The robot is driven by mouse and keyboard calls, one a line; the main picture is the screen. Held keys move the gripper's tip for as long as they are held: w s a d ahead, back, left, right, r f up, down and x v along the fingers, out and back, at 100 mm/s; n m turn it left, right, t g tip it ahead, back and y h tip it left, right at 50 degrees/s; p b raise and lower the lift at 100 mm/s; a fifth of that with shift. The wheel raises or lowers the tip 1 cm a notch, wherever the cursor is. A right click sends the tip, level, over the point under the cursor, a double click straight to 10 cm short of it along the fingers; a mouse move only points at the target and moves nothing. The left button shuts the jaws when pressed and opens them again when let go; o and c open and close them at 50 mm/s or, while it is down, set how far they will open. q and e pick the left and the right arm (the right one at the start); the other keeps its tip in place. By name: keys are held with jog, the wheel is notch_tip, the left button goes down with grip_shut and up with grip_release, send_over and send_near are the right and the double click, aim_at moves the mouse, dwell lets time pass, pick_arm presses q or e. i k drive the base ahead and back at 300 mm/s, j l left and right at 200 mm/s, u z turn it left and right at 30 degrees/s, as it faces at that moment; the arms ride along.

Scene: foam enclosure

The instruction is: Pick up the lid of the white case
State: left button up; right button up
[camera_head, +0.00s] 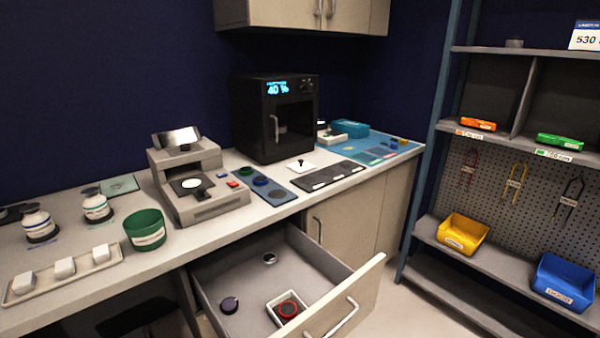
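A flat white square piece with a small dark knob, which looks like a lid (301,166), lies on the counter in front of the black oven-like cabinet. A white open-topped square case (273,307) sits in the open drawer. A round red-and-dark object (288,308) is inside the case. I cannot tell for certain that the square piece belongs to this case. Neither of my grippers shows in the head view.
The open drawer (236,264) juts out below the counter and also holds two small round objects. A grey device (205,195), a green cup (145,230) and a black cabinet (275,119) stand on the counter. Shelving with yellow (463,232) and blue bins (565,283) is at right.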

aim_at(300, 166)
jog(key=i+l+u, duration=0.35)
jog(key=l+u, duration=0.15)
jog(key=i+l+u, duration=0.25)
jog(key=l, duration=0.25)
jog(key=l+u, duration=0.55)
jog(key=l, duration=0.2)
